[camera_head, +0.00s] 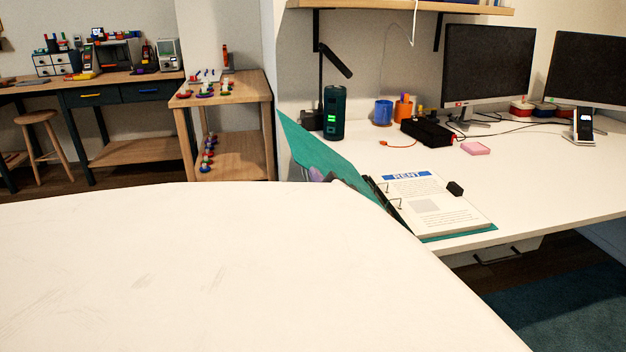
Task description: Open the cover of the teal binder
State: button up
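The teal binder (460,236) lies on the white desk with its pages facing up. Its teal cover (322,148) stands raised and tilted to the left, away from the pages. The top sheet (430,203) reads "RENT", and metal rings (393,195) show along the dark spine. A small black block (455,188) is at the right edge of the pages. The lower part of the cover is hidden behind a large white form in the foreground. A small purple-grey bit (317,174) shows beside the cover; I cannot tell what it is. My gripper cannot be made out.
On the desk (545,185) stand a dark cylindrical speaker (334,112), blue and orange cups, a black box (427,132), a pink pad (475,148), a phone on a stand (583,125) and two monitors. The desk right of the binder is clear. The large white form blocks the lower left.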

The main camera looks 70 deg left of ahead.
jog(key=shift+s+d+r+b, duration=0.1)
jog(key=shift+s+d+b, duration=0.15)
jog(key=shift+d+b, duration=0.8)
jog(key=shift+s+d+r+b, duration=0.1)
jog(key=shift+s+d+b, duration=0.1)
jog(key=shift+d+b, duration=0.85)
jog(key=shift+d, duration=0.15)
